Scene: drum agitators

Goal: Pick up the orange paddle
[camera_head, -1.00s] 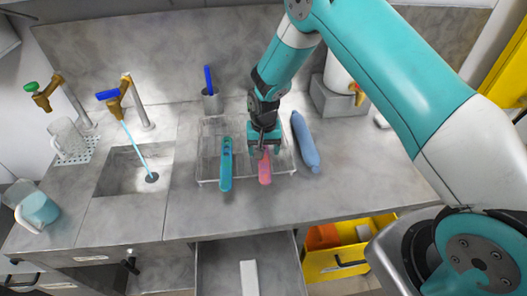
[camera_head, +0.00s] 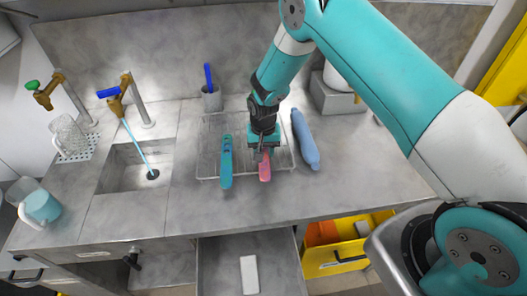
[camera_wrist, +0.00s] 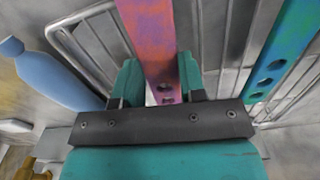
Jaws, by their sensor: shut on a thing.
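A pink paddle with orange patches (camera_head: 265,172) lies over the front part of a wire rack, its near end pointing to the counter's front edge. My gripper (camera_head: 264,151) is shut on this paddle from above. In the wrist view the paddle (camera_wrist: 150,35) runs between the two teal fingers of my gripper (camera_wrist: 160,85), with small holes near its held end. No other paddle in view is plainly orange. Whether it is clear of the rack cannot be told.
The wire rack (camera_head: 209,141) also holds a teal paddle (camera_head: 226,162) left of my gripper. A blue bottle-like object (camera_head: 305,140) lies close to the right. A blue-handled tool stands in a grey cup (camera_head: 212,101) behind. The front counter is clear; a drawer (camera_head: 225,258) stands open below.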

